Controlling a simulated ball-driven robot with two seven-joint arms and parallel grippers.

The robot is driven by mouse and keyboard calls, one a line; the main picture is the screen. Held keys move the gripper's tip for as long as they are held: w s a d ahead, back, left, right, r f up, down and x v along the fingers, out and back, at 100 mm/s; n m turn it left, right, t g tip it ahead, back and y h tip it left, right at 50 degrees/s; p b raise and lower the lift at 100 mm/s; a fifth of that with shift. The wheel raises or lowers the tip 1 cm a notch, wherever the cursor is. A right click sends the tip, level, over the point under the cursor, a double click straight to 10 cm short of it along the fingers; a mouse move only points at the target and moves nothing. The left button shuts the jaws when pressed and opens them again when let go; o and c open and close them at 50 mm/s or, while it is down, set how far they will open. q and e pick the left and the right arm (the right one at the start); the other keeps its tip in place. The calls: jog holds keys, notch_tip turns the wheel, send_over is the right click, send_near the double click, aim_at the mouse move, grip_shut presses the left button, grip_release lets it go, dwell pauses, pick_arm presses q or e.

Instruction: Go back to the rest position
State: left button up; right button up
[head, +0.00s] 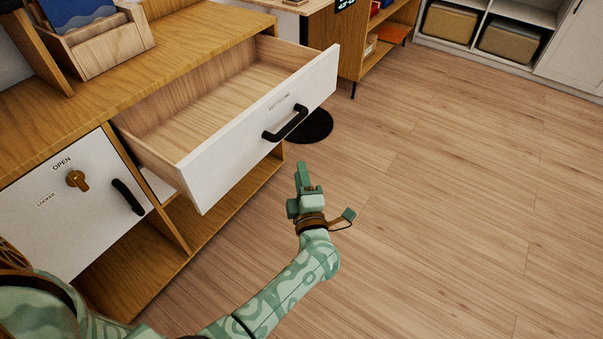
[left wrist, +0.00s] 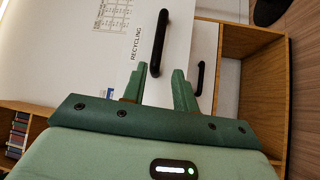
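My left gripper (head: 303,172) is raised in front of the pulled-out drawer (head: 262,117), with floor behind it in the head view. In the left wrist view my left gripper (left wrist: 159,72) has its two green fingers apart, with nothing held between them. The drawer's black handle (head: 285,123) is beyond the fingertips and appears clear of them. It also shows in the left wrist view, next to the word RECYCLING on the white front. The drawer looks empty in the visible part. My right gripper is in neither view.
The wooden cabinet (head: 180,62) has a white door (head: 75,215) with a brass knob and black handle, left of the drawer. A wooden holder (head: 100,45) stands on top. A round black base (head: 309,125) is on the floor behind the drawer. The floor at right is clear.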

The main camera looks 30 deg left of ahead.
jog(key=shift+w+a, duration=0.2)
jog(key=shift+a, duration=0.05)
